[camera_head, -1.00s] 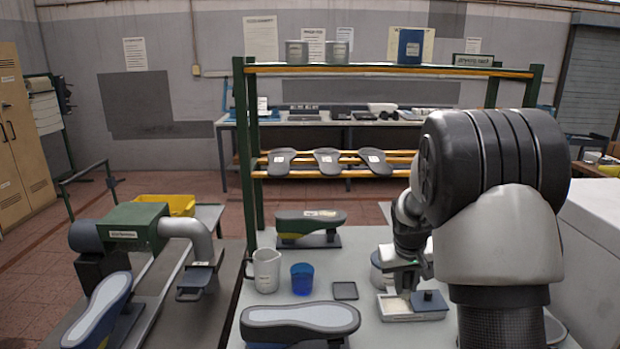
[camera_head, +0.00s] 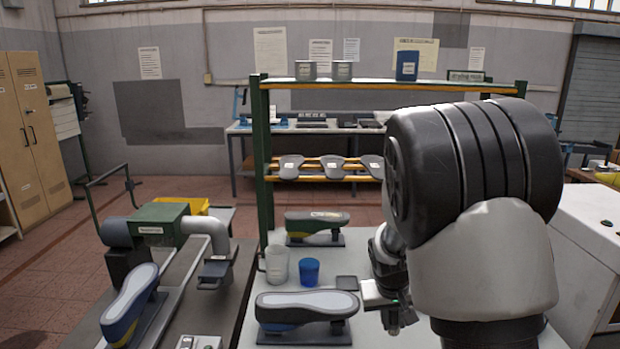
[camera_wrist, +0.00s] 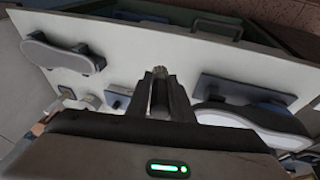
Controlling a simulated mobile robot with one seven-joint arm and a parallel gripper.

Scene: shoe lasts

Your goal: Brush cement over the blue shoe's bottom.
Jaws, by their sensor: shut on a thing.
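My gripper (camera_head: 393,312) is over the right part of the table, partly hidden by my arm. In the wrist view (camera_wrist: 160,90) it is shut on a slim brush (camera_wrist: 159,74), its tip pointing away. Another upturned shoe, blue-sided with a pale bottom (camera_head: 130,300), stands on the left bench. A shoe with a pale bottom (camera_wrist: 250,122) shows at the wrist view's right, apart from the brush.
A green-posted shelf (camera_head: 267,170) rises behind. A green machine (camera_head: 160,222) stands at left.

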